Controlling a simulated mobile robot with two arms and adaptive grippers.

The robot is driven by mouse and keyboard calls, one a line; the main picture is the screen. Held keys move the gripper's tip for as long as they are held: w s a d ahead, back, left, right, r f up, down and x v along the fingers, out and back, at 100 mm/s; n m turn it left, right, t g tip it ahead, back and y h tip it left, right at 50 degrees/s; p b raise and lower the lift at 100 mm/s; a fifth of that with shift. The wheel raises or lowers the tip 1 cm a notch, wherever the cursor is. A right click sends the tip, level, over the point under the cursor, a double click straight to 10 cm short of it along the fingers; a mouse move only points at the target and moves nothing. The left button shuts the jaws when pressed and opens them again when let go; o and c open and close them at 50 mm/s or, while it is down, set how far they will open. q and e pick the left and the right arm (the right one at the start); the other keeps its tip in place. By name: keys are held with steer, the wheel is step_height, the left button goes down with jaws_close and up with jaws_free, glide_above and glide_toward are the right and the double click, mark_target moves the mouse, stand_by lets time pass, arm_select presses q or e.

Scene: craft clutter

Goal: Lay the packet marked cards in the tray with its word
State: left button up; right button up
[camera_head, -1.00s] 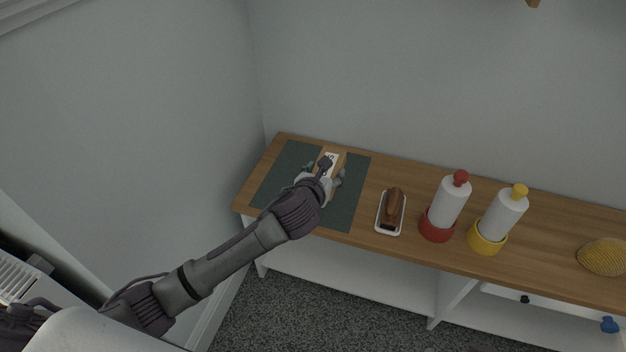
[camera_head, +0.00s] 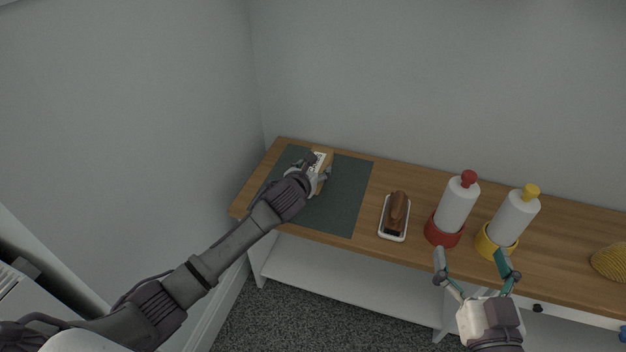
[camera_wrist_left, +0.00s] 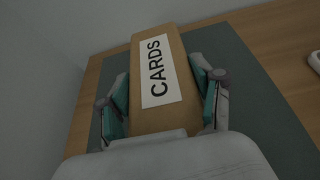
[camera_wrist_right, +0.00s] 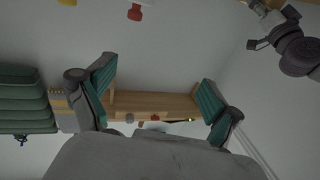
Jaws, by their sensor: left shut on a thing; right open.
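The packet marked CARDS (camera_wrist_left: 165,82) is a brown box with a white label in the left wrist view. It also shows in the head view (camera_head: 327,162), over the dark green mat. My left gripper (camera_wrist_left: 163,100) is shut on it, with one finger on each side. Whether the packet touches the mat is unclear. My right gripper (camera_head: 478,268) is open and empty in front of the bench, below the yellow-based bottle. I see no tray with a readable word in these views.
On the wooden bench (camera_head: 415,183) stand a brush in a white dish (camera_head: 393,237), a white bottle in a red holder (camera_head: 445,230), another in a yellow holder (camera_head: 494,243), and a yellow bristly object (camera_head: 610,262). A stacked green object (camera_wrist_right: 22,100) shows in the right wrist view.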

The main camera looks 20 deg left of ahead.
arm_select(q)
step_height(320, 180, down, 3)
steer(key=shift+b, duration=0.65)
arm_select(e)
step_height(320, 180, up, 6)
steer(key=s+t+y, duration=0.1)
steer(key=t, duration=0.3)
steer(key=shift+a+y, duration=0.3)
arm_select(q)
steer(key=shift+f, duration=0.1)
arm_select(e)
steer(key=shift+s, duration=0.1)
arm_select(q)
steer(key=o, duration=1.2)
